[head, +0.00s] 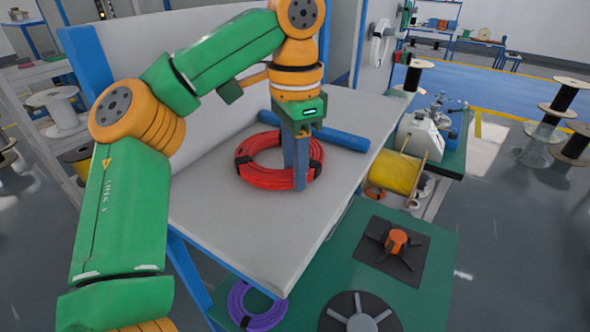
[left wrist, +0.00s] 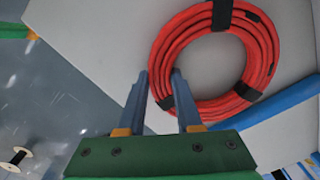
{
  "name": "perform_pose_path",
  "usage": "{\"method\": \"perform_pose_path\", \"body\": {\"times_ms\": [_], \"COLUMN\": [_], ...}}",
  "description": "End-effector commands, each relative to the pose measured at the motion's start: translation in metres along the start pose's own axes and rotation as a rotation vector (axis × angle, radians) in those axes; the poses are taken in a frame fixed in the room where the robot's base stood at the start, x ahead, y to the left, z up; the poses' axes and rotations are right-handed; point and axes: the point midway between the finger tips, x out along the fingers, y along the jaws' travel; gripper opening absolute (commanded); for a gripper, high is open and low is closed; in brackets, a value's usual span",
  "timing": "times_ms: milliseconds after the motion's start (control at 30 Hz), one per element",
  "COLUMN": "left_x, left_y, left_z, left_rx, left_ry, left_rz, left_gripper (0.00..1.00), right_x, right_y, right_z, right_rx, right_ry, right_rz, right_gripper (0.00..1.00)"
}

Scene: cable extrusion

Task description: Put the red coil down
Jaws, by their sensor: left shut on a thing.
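The red coil (head: 262,178), bound with black ties, lies at or very near the surface of the pale grey table (head: 265,240). It also shows in the left wrist view (left wrist: 168,48), near the top. My left gripper (head: 299,184) points down at the coil's right side in the head view, its blue-grey fingers shut on the coil's ring. In the left wrist view the fingers (left wrist: 158,88) sit at the ring's lower left edge. Whether the coil bears fully on the table is hard to tell. My right gripper is not in view.
A blue bar (head: 342,138) lies on the table behind the coil. The table's front is bare. A lower green surface (head: 333,265) holds a purple coil (head: 257,306), a grey spoked disc (head: 358,314) and an orange-hubbed fixture (head: 396,242). A yellow spool (head: 394,173) stands beyond.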

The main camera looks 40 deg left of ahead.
Motion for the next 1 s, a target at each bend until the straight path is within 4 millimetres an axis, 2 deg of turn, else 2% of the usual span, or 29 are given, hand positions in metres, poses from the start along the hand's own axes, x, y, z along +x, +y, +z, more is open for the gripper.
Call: {"method": "perform_pose_path", "body": {"times_ms": [67, 100, 200, 467, 533, 800, 900, 1000], "left_x": [0.002, 0.002, 0.001, 0.001, -0.006, -0.086, -0.107, -0.119], "left_y": [0.0, 0.0, 0.0, 0.0, 0.0, 0.0, 0.0, 0.0], "left_z": [0.0, 0.0, 0.0, 0.0, 0.0, -0.001, -0.001, -0.001], "left_rx": [0.0, 0.0, 0.0, 0.0, 0.0, -0.002, -0.001, 0.001], "left_ry": [0.0, 0.0, 0.0, 0.0, 0.001, 0.001, -0.001, -0.001], "left_rz": [0.0, 0.0, 0.0, 0.0, 0.0, -0.001, -0.001, 0.0], "left_gripper": [0.0, 0.42, 0.64, 0.64, 0.64, 0.64, 0.64, 0.64], "right_x": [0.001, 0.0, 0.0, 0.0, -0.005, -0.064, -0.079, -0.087], "right_y": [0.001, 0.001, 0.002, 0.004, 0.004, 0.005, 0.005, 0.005], "right_z": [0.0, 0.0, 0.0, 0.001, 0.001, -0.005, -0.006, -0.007], "right_rx": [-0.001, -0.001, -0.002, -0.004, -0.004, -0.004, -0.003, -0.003], "right_ry": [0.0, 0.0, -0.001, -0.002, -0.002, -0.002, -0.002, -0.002], "right_rz": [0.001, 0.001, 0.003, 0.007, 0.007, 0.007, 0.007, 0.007], "right_gripper": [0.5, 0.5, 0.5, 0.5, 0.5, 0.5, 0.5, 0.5]}}
